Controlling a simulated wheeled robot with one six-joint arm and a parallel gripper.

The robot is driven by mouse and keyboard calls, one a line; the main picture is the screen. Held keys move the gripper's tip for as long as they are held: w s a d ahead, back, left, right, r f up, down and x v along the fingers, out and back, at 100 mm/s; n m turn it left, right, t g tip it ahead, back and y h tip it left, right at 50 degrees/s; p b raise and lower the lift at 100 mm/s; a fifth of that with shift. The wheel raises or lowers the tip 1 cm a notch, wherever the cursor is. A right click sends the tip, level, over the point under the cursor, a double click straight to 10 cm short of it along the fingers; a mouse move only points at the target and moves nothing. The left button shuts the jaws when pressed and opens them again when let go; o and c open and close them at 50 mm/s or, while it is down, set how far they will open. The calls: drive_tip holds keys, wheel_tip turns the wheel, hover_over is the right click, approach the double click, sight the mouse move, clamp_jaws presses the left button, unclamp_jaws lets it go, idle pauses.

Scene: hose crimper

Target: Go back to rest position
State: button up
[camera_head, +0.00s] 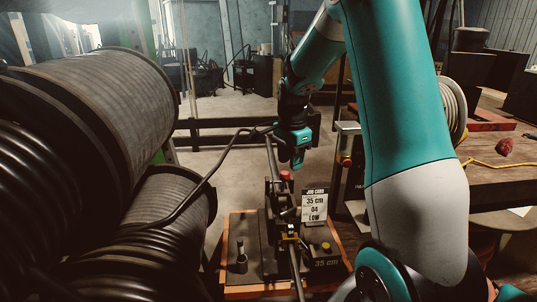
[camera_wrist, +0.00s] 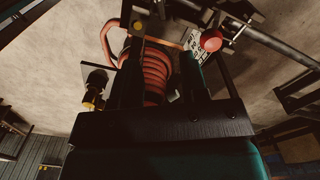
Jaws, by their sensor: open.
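My gripper (camera_head: 298,163) hangs above the far end of the crimping station in the head view, below my teal arm. In the wrist view its two dark fingers (camera_wrist: 160,70) are apart, with nothing held between them. The station (camera_head: 240,291) has an orange-edged base with "35 cm" marked on its front. A job card (camera_head: 315,206) stands on it and reads "35 cm, 04, LOW". A red knob (camera_head: 285,175) sits just below my gripper; a red knob also shows in the wrist view (camera_wrist: 211,40).
Large spools of black hose (camera_head: 90,110) fill the left side, and a loose hose (camera_head: 205,180) runs from them toward the station. A wooden workbench (camera_head: 500,180) stands at the right. An orange-red coil (camera_wrist: 156,75) lies beyond my fingers in the wrist view. Open floor shows behind.

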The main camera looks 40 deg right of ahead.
drive_tip(key=s+a+r+n+t+y, duration=0.1)
drive_tip(key=s+a+r+n, duration=0.2)
drive_tip(key=a+n, duration=0.6)
drive_tip(key=s+a+r+n+y, duration=0.1)
drive_tip(key=s+a+r+n, duration=0.3)
drive_tip(key=a, duration=0.9)
drive_tip(key=s+a+r+n+g+y, duration=0.1)
drive_tip(key=s+a+n+y, duration=0.1)
drive_tip(key=s+a+n, duration=1)
drive_tip(key=shift+s+r+n, duration=0.15)
drive_tip(key=shift+s+n, duration=0.65)
